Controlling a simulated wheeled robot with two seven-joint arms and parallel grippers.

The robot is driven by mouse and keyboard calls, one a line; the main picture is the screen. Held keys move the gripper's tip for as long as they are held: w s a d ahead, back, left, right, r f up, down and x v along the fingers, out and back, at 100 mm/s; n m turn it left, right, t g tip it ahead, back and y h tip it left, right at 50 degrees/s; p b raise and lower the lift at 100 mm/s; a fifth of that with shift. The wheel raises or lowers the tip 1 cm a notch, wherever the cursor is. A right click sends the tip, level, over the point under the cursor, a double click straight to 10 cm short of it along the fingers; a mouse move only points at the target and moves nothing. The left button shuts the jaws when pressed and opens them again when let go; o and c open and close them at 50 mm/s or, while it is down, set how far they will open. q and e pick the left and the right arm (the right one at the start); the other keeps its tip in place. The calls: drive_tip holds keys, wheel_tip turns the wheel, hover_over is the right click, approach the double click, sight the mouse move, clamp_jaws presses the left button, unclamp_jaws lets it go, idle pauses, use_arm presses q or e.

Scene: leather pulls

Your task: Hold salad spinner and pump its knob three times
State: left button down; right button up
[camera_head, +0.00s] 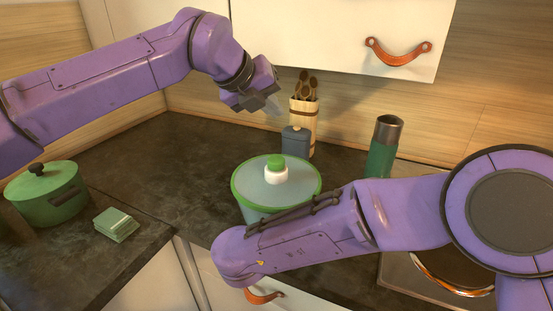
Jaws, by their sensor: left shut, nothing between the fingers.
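The salad spinner (249,182) stands upright on the dark counter in the middle of the head view. It has a green rim, a pale lid, and a green knob (276,161) on a white collar at the lid's centre. My left gripper (272,105) is shut and empty, in the air above and slightly behind the spinner, apart from the knob. My right arm crosses in front of the spinner and hides its lower front and right side. My right gripper does not show.
Behind the spinner stand a blue-grey container (296,142) and a holder with wooden utensils (303,113). A green bottle (383,147) stands at right, near a hob (398,270). A green pot (47,195) and stacked cloths (116,225) are at left. The counter left of the spinner is clear.

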use_arm(q)
approach(277, 158)
drive_tip(key=w+d, duration=0.1)
drive_tip(key=w+d+f, duration=0.1)
drive_tip(key=w, duration=0.1)
drive_tip(key=w+d+f, duration=0.1)
drive_tip(key=shift+w+d+f, duration=0.25)
drive_tip(key=shift+d, duration=0.1)
drive_tip(key=shift+f, duration=0.1)
idle(1.5)
drive_tip(key=shift+f, duration=0.3)
drive_tip(key=shift+f, duration=1.2)
idle(1.1)
drive_tip(key=shift+r, duration=1.6)
drive_tip(key=shift+r, duration=2.55)
